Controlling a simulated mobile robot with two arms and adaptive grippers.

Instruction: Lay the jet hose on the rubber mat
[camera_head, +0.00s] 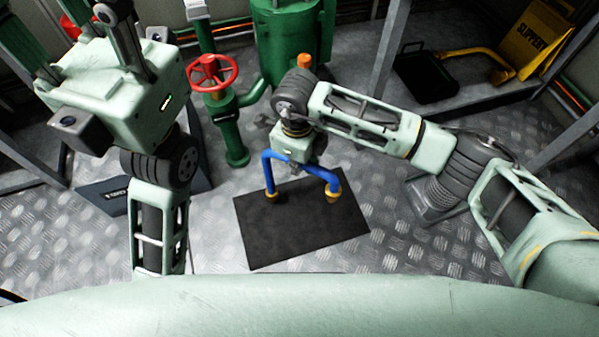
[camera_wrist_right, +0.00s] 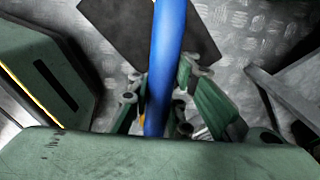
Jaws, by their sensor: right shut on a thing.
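The jet hose (camera_head: 322,172) is blue and bent into an arch, with a brass-yellow end at each side. My right gripper (camera_head: 293,165) is shut on its middle. Both ends hang down over the black rubber mat (camera_head: 300,235), and I cannot tell whether they touch it. In the right wrist view the hose (camera_wrist_right: 166,60) runs between the fingers of my right gripper (camera_wrist_right: 157,100), with the mat (camera_wrist_right: 120,30) behind it. My left gripper (camera_head: 105,30) is raised at the upper left, away from the hose. Its fingertips do not show clearly.
A green pipe with a red valve wheel (camera_head: 212,73) and a green tank (camera_head: 288,45) stand behind the mat. A shelf at the upper right holds a black tray (camera_head: 425,75) and a yellow slippery sign (camera_head: 535,40). The mat's surface is otherwise bare.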

